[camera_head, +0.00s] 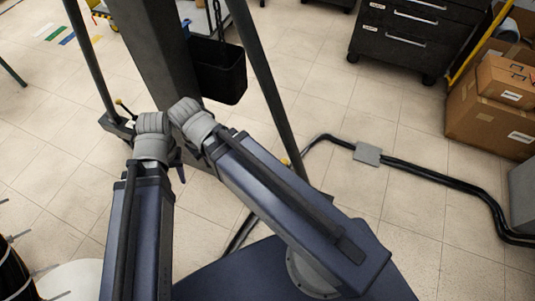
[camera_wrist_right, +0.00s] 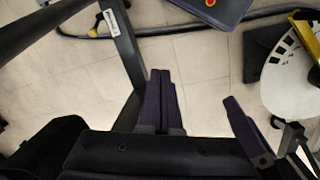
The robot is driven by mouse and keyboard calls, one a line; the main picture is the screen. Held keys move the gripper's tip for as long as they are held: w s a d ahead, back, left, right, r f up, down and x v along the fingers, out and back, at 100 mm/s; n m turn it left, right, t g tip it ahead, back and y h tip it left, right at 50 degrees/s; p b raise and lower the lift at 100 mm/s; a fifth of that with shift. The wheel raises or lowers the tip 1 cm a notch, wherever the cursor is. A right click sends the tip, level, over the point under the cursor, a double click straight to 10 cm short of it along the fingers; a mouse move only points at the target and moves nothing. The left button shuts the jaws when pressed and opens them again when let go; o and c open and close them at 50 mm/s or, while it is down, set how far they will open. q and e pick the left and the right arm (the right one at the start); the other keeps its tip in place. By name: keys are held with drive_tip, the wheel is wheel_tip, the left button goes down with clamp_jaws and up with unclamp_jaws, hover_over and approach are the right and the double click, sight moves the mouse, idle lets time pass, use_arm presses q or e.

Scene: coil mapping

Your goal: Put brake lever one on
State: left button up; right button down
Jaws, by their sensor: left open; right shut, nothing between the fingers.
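A small black-and-yellow lever (camera_head: 124,108) stands at the foot of the stand's left leg in the head view. A yellow-tipped part (camera_head: 285,162) shows low by the right leg, partly behind my right arm. In the right wrist view a yellow knob (camera_wrist_right: 93,33) sits beside a dark post. I cannot tell which is brake lever one. My left gripper (camera_head: 180,171) is open, mostly hidden under its wrist, with a dark finger showing near the stand's column. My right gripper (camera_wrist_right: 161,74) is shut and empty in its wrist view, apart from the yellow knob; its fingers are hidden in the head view.
The stand's grey column (camera_head: 165,55) and slanted legs rise close ahead of my arms. A black bin (camera_head: 218,72) hangs beside the column. Black cables (camera_head: 430,173) run along the floor at right. Cardboard boxes (camera_head: 490,115) and a dark drawer cabinet (camera_head: 405,35) stand behind.

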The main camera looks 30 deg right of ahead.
drive_tip(key=shift+s+r, duration=0.1)
drive_tip(key=shift+s, duration=0.05)
drive_tip(key=w+d+f+m+h+b, duration=0.2)
drive_tip(key=w+d+f+m+b, duration=0.2)
drive_tip(key=f+b, duration=0.9)
drive_tip(key=w+d+f+m+h+b, duration=0.2)
drive_tip(key=w+d+f+m+b, duration=0.2)
drive_tip(key=f+b, duration=0.9)
drive_tip(key=w+d+f+m+h+b, duration=0.2)
drive_tip(key=w+d+f+m+b, duration=0.3)
drive_tip(key=b, duration=1.2)
drive_tip(key=w+d+f, duration=0.4)
drive_tip(key=d+f, duration=0.2)
drive_tip(key=f, duration=0.2)
drive_tip(key=shift+w+d+h+b, duration=0.15)
drive_tip(key=shift+d+h+b, duration=0.05)
drive_tip(key=shift+h+b, duration=0.2)
drive_tip(key=s+d+f+b, duration=0.2)
drive_tip(key=d+f+b, duration=0.5)
drive_tip(key=d, duration=0.2)
drive_tip(key=shift+s+d, duration=0.2)
